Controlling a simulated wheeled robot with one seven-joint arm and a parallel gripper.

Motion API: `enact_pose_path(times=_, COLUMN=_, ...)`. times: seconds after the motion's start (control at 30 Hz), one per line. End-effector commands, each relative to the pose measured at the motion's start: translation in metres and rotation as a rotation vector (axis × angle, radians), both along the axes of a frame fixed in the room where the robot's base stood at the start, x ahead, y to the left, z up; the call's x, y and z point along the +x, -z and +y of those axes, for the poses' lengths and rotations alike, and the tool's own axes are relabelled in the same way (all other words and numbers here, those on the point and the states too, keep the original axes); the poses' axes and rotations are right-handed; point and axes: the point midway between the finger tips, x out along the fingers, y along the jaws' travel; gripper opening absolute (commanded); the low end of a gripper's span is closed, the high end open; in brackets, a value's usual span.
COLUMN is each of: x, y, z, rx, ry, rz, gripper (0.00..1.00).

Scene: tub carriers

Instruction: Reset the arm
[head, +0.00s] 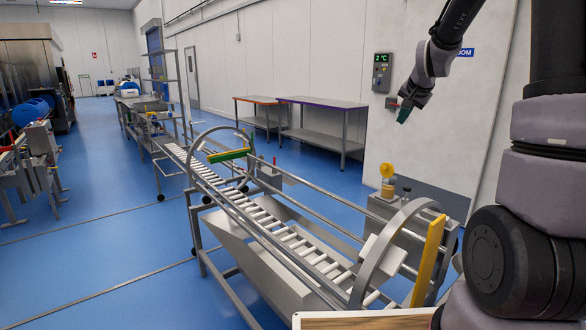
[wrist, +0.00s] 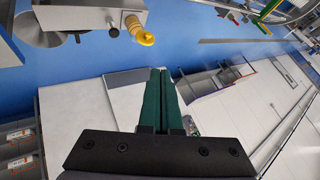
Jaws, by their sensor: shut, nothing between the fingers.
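My gripper (head: 405,108) hangs at the upper right of the head view, in front of the white wall, with its fingers pointing down. In the wrist view my gripper (wrist: 160,76) shows two green fingers lying side by side, shut with nothing between them. My dark arm comes in from the right side of the head view. The gripper is in free air and touches nothing that I can see.
A roller conveyor (head: 290,238) with curved metal hoops runs along the blue floor (head: 100,250). A control box with a yellow knob (head: 387,171) stands right of it. Two tables (head: 322,103) stand by the wall. A temperature display (head: 382,58) hangs near my gripper.

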Motion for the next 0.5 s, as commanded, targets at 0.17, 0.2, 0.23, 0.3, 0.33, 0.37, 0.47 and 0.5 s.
enact_pose_path(times=0.17, x=-0.081, y=-0.051, z=0.035, rx=-0.018, ry=-0.102, rz=0.015, gripper=0.00)
enact_pose_path(times=0.2, x=-0.100, y=-0.059, z=0.042, rx=-0.023, ry=-0.124, rz=0.021, gripper=0.00)
enact_pose_path(times=0.23, x=-0.114, y=-0.064, z=0.047, rx=-0.026, ry=-0.140, rz=0.025, gripper=0.00)
enact_pose_path(times=0.3, x=-0.148, y=-0.074, z=0.057, rx=-0.034, ry=-0.177, rz=0.033, gripper=0.00)
enact_pose_path(times=0.33, x=-0.163, y=-0.077, z=0.061, rx=-0.037, ry=-0.194, rz=0.037, gripper=0.00)
enact_pose_path(times=0.37, x=-0.177, y=-0.080, z=0.065, rx=-0.040, ry=-0.209, rz=0.041, gripper=0.00)
enact_pose_path(times=0.47, x=-0.226, y=-0.085, z=0.076, rx=-0.051, ry=-0.260, rz=0.055, gripper=0.00)
enact_pose_path(times=0.5, x=-0.244, y=-0.085, z=0.080, rx=-0.055, ry=-0.279, rz=0.060, gripper=0.00)
